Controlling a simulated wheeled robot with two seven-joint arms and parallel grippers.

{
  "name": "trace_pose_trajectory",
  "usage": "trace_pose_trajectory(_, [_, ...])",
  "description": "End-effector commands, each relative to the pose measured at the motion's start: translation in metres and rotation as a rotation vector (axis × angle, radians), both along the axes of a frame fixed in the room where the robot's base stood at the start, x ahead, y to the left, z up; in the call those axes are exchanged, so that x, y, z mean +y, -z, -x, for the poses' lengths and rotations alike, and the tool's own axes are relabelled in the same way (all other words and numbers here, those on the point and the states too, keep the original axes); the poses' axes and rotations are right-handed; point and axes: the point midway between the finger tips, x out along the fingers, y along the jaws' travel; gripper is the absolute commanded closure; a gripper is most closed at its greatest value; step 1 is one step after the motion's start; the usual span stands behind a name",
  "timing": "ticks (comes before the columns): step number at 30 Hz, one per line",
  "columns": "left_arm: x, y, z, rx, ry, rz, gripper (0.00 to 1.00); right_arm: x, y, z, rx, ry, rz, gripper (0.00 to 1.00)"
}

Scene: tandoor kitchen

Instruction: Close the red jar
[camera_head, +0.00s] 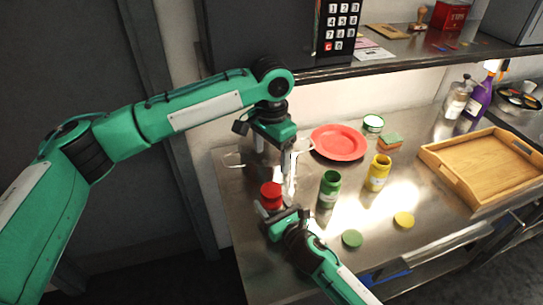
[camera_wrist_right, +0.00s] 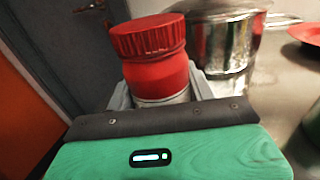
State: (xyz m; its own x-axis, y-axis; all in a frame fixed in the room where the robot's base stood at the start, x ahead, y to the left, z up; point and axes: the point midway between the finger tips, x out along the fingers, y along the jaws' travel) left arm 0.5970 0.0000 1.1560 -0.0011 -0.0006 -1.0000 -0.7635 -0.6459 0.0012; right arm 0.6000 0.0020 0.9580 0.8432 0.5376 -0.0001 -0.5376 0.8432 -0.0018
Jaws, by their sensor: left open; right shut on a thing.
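The red jar (camera_head: 272,204) stands upright near the left end of the steel counter. Its ribbed red lid (camera_wrist_right: 148,37) sits on top of it in the right wrist view; I cannot tell how tightly. My right gripper (camera_head: 275,214) is shut around the jar's lower body, which also shows in the right wrist view (camera_wrist_right: 158,80). My left gripper (camera_head: 289,183) is open, pointing down just right of and behind the jar in the head view, apart from the lid as far as I can see.
An open green jar (camera_head: 329,190) and an open yellow jar (camera_head: 378,174) stand to the right, with a green lid (camera_head: 352,239) and a yellow lid (camera_head: 404,220) in front. A red plate (camera_head: 339,143) and a wooden tray (camera_head: 475,168) lie farther off. A metal pot (camera_wrist_right: 230,45) is behind the jar.

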Motion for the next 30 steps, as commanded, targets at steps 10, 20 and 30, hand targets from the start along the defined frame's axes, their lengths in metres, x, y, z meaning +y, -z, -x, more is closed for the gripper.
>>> trace_pose_trajectory(10, [0.000,0.000,0.000,0.000,0.000,0.000,0.24,0.000,0.000,0.000,0.000,0.000,0.000,0.21])
trace_pose_trajectory(20, [0.000,0.004,0.000,0.000,0.000,0.000,0.24,-0.006,0.002,0.009,0.000,0.000,0.001,0.21])
trace_pose_trajectory(30, [0.000,0.021,0.000,-0.001,0.000,0.001,0.24,-0.043,0.004,0.068,0.001,-0.002,0.002,0.21])
